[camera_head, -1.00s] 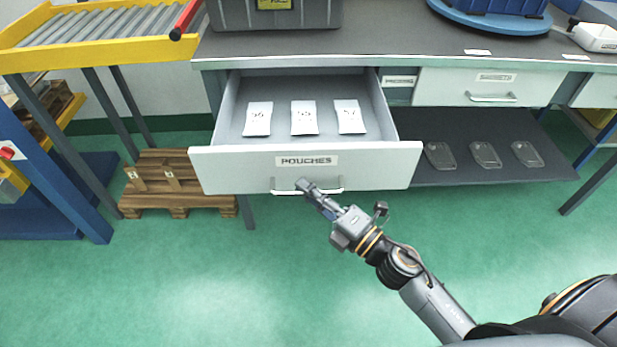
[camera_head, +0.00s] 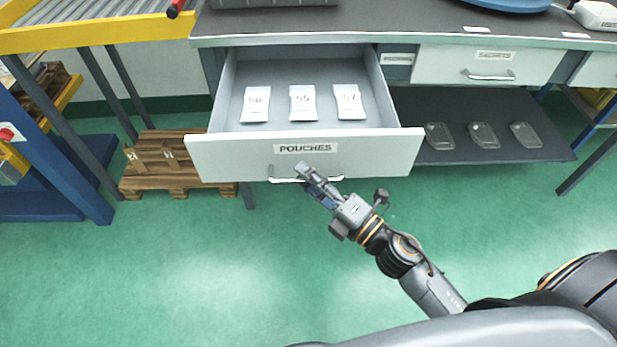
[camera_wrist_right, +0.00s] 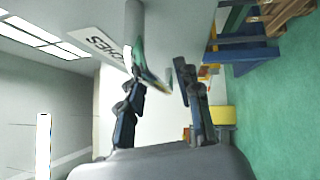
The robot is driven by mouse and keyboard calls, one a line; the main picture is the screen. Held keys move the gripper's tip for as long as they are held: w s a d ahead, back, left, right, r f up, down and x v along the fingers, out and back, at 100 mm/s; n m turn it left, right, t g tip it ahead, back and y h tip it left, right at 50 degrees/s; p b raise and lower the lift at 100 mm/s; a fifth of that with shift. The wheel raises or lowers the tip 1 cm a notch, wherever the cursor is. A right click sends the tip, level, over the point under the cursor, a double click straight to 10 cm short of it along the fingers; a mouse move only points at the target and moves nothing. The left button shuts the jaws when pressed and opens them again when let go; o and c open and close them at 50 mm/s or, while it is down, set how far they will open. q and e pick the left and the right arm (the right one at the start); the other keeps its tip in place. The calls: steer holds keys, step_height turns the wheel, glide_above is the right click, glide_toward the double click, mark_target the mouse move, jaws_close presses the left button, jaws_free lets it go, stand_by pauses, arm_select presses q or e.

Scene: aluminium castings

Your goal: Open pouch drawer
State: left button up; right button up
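The pouch drawer (camera_head: 236,160), labelled POUCHES, stands pulled well out from under the workbench. Three white numbered pouches (camera_head: 302,104) lie on its floor. Its bar handle (camera_head: 285,180) is low on the front. My right gripper (camera_head: 303,172) is at the handle, overlapping its middle in the head view. In the right wrist view, my right gripper's (camera_wrist_right: 162,80) fingers are apart, with the shiny handle (camera_wrist_right: 150,68) close to the left finger and a clear gap to the right one. My left gripper is not in view.
A closed drawer (camera_head: 485,68) labelled SACHETS is to the right. Below it, a dark shelf (camera_head: 470,105) holds three clear trays (camera_head: 484,135). A yellow-framed roller conveyor (camera_head: 95,33) and wooden pallet (camera_head: 165,165) are at left. Green floor (camera_head: 250,250) is free in front.

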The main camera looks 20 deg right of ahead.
steer(key=v, duration=1.2)
steer(key=shift+r, duration=0.15)
